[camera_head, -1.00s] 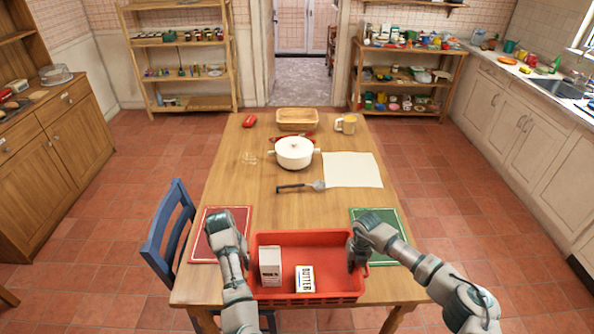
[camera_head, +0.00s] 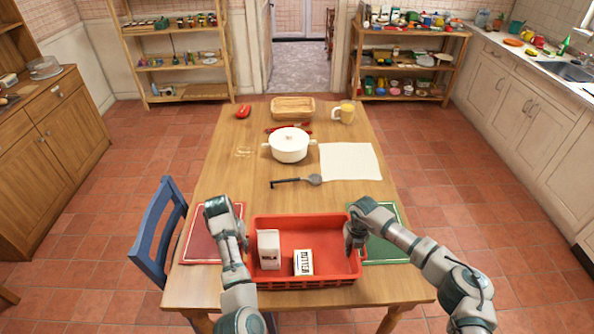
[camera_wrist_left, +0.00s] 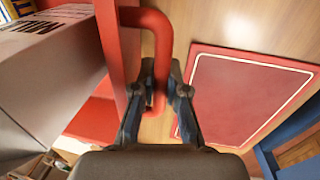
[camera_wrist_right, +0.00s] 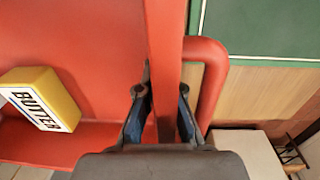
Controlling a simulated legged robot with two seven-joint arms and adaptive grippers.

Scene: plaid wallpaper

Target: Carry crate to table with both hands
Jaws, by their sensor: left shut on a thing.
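The red crate (camera_head: 300,222) is over the near end of the wooden table (camera_head: 220,172), roughly level. I cannot tell whether its bottom touches the tabletop. It holds a white milk carton (camera_head: 269,250) and a butter box (camera_head: 303,262), which shows yellow in the right wrist view (camera_wrist_right: 40,98). My left gripper (camera_wrist_left: 160,88) is shut on the crate's left handle (camera_wrist_left: 158,45). My right gripper (camera_wrist_right: 163,90) has its fingers on either side of the red side wall, beside the right handle (camera_wrist_right: 212,75). Whether they press on it is unclear.
A red mat (camera_head: 200,248) lies left of the crate and a green mat (camera_head: 385,247) right of it. A white pot (camera_head: 288,147), a spatula (camera_head: 314,180) and a pale cloth (camera_head: 350,162) lie farther back. A blue chair (camera_head: 150,240) stands at the table's left side.

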